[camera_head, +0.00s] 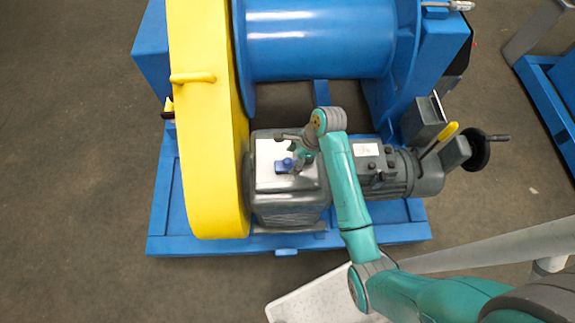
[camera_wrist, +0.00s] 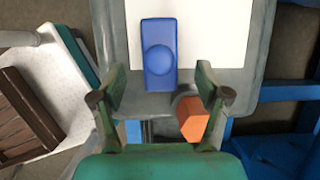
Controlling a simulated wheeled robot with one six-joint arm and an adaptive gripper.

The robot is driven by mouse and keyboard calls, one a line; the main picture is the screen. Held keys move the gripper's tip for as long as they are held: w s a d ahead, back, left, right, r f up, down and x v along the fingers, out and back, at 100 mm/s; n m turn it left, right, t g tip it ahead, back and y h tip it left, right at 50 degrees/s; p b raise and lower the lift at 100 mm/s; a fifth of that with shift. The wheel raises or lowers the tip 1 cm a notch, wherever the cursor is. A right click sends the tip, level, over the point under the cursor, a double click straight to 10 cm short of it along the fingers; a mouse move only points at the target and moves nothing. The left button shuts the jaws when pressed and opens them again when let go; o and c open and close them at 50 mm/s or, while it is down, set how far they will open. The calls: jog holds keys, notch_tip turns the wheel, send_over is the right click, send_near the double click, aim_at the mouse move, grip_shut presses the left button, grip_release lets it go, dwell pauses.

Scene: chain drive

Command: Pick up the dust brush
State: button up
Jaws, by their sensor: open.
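A small blue block with a round knob (camera_wrist: 158,60), which looks like the dust brush, lies on a white plate (camera_wrist: 212,35) on top of the grey housing. It also shows in the head view (camera_head: 284,166), partly beside my gripper (camera_head: 299,152). No bristles can be made out. In the wrist view my gripper (camera_wrist: 160,88) is open and empty. Its two green fingers point toward the blue block, which appears between and just beyond the fingertips. I cannot tell the height left between them.
An orange block (camera_wrist: 193,119) shows by the right finger. The tall yellow guard (camera_head: 207,130) rises left of the housing, with the blue drum (camera_head: 320,38) behind. A grey motor (camera_head: 385,170) is to the right. A brown slatted thing (camera_wrist: 22,115) lies on a white surface at left.

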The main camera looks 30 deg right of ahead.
aim_at(285, 166)
jog(key=shift+a+x, duration=0.15)
jog(key=shift+x, duration=1.3)
jog(key=shift+a+x, duration=0.15)
jog(key=shift+x, duration=1.25)
jog(key=shift+w+r, duration=0.1)
jog(key=shift+r, duration=0.1)
jog(key=c, duration=1.3)
